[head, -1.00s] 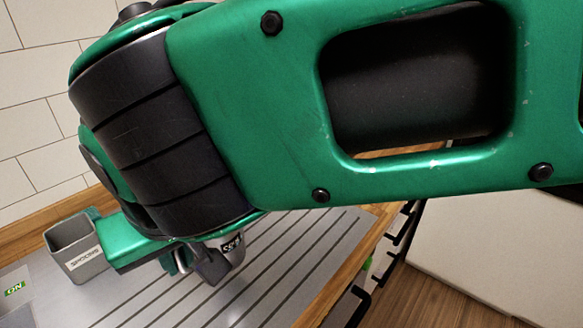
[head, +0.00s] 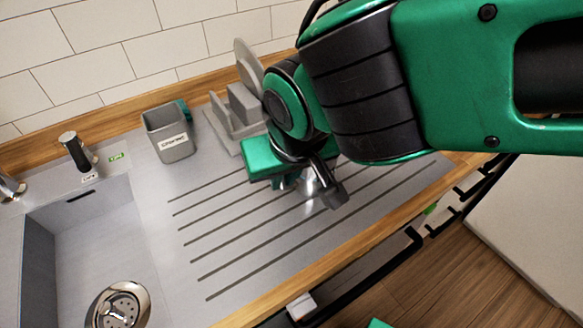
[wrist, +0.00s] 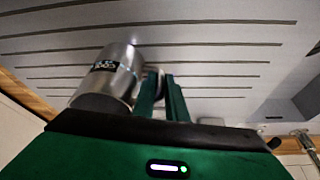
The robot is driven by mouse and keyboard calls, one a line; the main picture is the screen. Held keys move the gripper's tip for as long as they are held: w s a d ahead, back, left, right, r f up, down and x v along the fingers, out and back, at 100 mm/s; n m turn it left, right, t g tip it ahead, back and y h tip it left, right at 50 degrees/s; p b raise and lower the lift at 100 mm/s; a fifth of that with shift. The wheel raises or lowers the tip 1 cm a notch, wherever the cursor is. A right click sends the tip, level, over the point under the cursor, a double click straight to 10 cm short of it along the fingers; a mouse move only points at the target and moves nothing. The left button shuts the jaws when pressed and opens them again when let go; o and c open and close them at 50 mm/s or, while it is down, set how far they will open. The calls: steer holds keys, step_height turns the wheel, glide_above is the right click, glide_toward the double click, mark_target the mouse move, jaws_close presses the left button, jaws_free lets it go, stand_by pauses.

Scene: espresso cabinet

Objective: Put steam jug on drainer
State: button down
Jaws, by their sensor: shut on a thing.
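The steam jug (head: 309,187) is a shiny metal vessel, mostly hidden by my gripper in the head view. In the wrist view the jug (wrist: 117,73) shows a dark label with light marks. My gripper (wrist: 163,97) has green fingers close together beside the jug, shut on it, apparently at its handle. In the head view my gripper (head: 287,181) is over the drainer (head: 235,225), a grey grooved surface right of the sink. I cannot tell whether the jug touches the drainer.
A grey labelled holder (head: 172,138) and a grey rack with a plate (head: 244,98) stand at the drainer's back. The sink (head: 80,240) is at left. Wooden edging (head: 290,285) borders the front. The drainer's front left is clear.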

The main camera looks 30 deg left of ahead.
steer(key=shift+f, duration=0.15)
steer(key=c, duration=1.8)
jaws_free()
steer(key=shift+o, duration=0.2)
steer(key=v, duration=1.2)
